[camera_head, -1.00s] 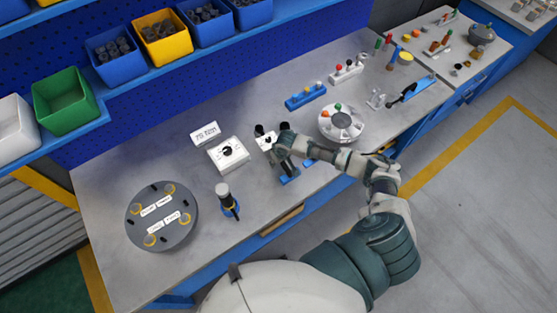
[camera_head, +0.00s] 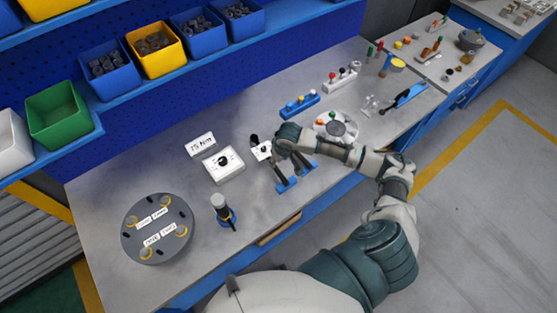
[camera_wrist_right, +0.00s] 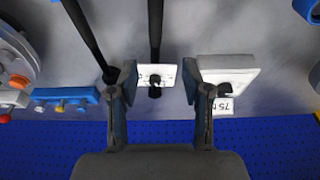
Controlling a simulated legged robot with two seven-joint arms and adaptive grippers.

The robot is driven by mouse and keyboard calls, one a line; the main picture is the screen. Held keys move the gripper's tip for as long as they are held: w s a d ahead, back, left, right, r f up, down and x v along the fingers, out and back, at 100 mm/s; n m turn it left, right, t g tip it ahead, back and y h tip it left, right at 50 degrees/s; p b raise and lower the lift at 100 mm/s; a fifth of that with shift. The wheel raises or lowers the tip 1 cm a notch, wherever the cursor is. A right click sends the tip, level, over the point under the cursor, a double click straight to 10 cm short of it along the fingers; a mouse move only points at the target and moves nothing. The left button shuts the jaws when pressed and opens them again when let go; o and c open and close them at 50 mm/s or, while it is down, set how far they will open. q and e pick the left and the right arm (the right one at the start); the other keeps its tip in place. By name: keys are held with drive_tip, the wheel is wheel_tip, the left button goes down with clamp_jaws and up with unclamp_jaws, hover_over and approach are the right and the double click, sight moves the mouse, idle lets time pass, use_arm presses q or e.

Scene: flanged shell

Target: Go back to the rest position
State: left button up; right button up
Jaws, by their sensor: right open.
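My right arm reaches in from the lower right of the head view, and its gripper (camera_head: 290,185) is over the workbench (camera_head: 330,190). In the right wrist view the right gripper (camera_wrist_right: 158,85) has its two blue-padded fingers apart with nothing between them. My left gripper does not show in the head view.
A round white tray (camera_head: 347,134) is behind my arm. Bins (camera_head: 108,66) line the shelf.

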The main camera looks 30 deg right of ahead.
drive_tip(key=s+a+f+n+y, duration=0.1)
drive_tip(key=s+a+f+n, duration=0.15)
drive_tip(key=s+a, duration=0.35)
drive_tip(key=s+a+f+n+y, duration=0.1)
drive_tip(key=s+a+f, duration=0.2)
drive_tip(key=s+a, duration=0.3)
drive_tip(key=s+d+m+h, duration=0.2)
drive_tip(key=s+d, duration=0.1)
drive_tip(key=s, duration=0.9)
wheel_tip(320, 180, down, 28)
drive_tip(key=s+b, duration=0.1)
drive_tip(key=b, duration=0.2)
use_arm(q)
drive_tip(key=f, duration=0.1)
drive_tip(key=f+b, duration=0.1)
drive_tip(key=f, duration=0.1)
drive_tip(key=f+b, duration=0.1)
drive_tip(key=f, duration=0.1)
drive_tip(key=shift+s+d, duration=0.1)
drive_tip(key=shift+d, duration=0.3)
use_arm(e)
drive_tip(key=s+d+f+g, duration=0.1)
drive_tip(key=s+d+f, duration=0.2)
drive_tip(key=s+f, duration=1.5)
wheel_tip(320, 180, down, 2)
drive_tip(key=shift+s+d+f+g, duration=0.15)
drive_tip(key=shift+s+g, duration=0.1)
drive_tip(key=shift+g, duration=0.15)
